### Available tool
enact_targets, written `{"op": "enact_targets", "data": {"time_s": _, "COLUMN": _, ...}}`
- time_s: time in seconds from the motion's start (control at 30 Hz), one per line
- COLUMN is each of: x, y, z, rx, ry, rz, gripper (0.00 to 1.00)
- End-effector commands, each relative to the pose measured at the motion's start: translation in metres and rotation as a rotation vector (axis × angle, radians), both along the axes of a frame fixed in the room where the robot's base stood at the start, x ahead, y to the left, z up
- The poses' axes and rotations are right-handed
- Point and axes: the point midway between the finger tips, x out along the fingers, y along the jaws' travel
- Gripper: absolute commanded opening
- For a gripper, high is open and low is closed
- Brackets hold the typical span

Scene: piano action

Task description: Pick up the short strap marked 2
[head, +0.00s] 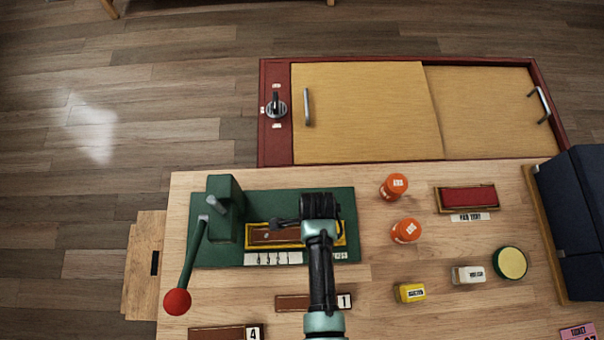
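I cannot make out a strap marked 2 in the head view. A short brown strap marked 1 (292,303) lies on the table below the green fixture, partly beside my arm. A brown strap marked 4 (220,333) lies at the bottom edge, partly cut off. A brown piece (262,237) lies in a yellow-edged tray (250,246) on the green fixture; no number on it is readable. My gripper (283,225) is over this tray, partly covering it. I cannot tell whether its fingers are apart or hold anything.
The green fixture (345,255) has a lever with a red knob (177,301). Two orange jars (394,186) (406,231), small bottles (411,293) (468,275) and a round tin (510,263) stand to the right. A red pad (468,197) and dark blue block (580,215) lie beyond.

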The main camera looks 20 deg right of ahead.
Motion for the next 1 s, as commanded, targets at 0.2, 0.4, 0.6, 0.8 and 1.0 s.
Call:
{"op": "enact_targets", "data": {"time_s": 0.2, "x": 0.0002, "y": -0.0001, "z": -0.0011, "rx": 0.0, "ry": -0.001, "rz": 0.0, "gripper": 0.85}}
{"op": "enact_targets", "data": {"time_s": 0.4, "x": 0.0002, "y": 0.0, "z": -0.0009, "rx": 0.0, "ry": -0.001, "rz": 0.0, "gripper": 0.53}}
{"op": "enact_targets", "data": {"time_s": 0.6, "x": 0.0001, "y": 0.0001, "z": -0.0008, "rx": 0.0, "ry": 0.0, "rz": 0.0, "gripper": 0.17}}
{"op": "enact_targets", "data": {"time_s": 0.8, "x": 0.0002, "y": 0.0, "z": -0.0007, "rx": 0.0, "ry": -0.001, "rz": 0.0, "gripper": 0.0}}
{"op": "enact_targets", "data": {"time_s": 1.0, "x": 0.0003, "y": 0.0, "z": 0.0003, "rx": 0.0, "ry": -0.001, "rz": 0.0, "gripper": 0.0}}
